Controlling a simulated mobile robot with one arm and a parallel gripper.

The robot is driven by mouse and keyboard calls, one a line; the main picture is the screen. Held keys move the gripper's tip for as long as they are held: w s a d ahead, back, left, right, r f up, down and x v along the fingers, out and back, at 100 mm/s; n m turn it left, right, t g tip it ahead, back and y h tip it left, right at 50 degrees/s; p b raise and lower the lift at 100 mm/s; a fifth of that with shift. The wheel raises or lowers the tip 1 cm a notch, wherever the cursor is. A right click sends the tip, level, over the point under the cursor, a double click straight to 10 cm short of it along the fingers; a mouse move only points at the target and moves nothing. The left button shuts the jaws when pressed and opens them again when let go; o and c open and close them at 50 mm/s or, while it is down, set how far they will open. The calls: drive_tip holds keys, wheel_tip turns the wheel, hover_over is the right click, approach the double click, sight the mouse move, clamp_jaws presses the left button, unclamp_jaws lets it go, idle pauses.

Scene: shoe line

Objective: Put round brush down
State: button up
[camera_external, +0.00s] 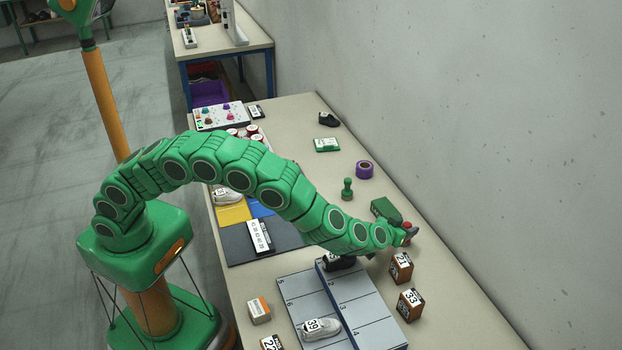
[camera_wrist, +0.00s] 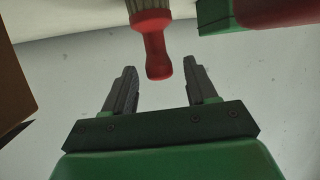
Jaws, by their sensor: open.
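The round brush has a red handle (camera_wrist: 156,50) and pale bristles, cut off at the top of the wrist view. In the external view a small red part (camera_external: 407,226) shows beside my gripper (camera_external: 408,236), at the far right of the table. In the wrist view my gripper (camera_wrist: 161,72) is open. The handle's end appears centred between the fingertips, with a visible gap on both sides. I cannot tell from these views whether the brush stands or lies on the table.
A green object (camera_external: 384,210) is close behind my gripper. Brown shoe boxes marked 21 (camera_external: 401,268) and 33 (camera_external: 410,305) stand in front. A green stamp-like piece (camera_external: 347,189) and purple tape roll (camera_external: 365,169) are farther back. The wall is close on the right.

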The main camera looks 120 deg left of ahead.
wheel_tip(320, 180, up, 7)
drive_tip(key=d, duration=0.1)
drive_tip(key=shift+s+r, duration=0.2)
